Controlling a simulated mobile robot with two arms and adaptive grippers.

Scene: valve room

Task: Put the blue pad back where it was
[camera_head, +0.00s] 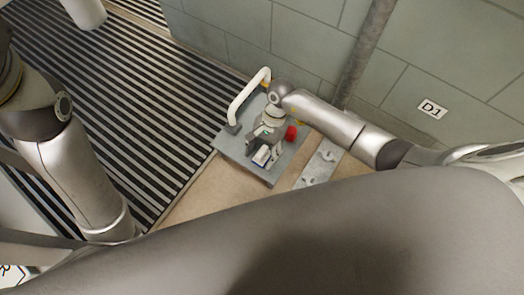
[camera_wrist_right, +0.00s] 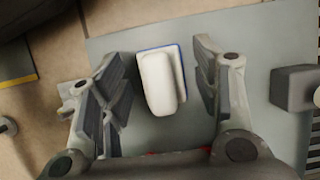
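The blue pad (camera_head: 262,156) shows as a small white block with a blue edge on a grey platform. In the right wrist view the pad (camera_wrist_right: 162,80) has a white rounded top and a thin blue rim along its far and right edges. My right gripper (camera_head: 266,143) is over the platform at the pad. In the right wrist view its fingers (camera_wrist_right: 160,72) are spread, one on each side of the pad, with a visible gap on both sides. Whether the pad lies flat on the platform is hard to tell. My left gripper is out of view; only my left arm shows.
The grey platform (camera_head: 230,146) has a white curved handle (camera_head: 247,96). A red object (camera_head: 291,132) stands beside my right gripper. A smaller grey plate with fittings (camera_head: 320,166) lies to the right.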

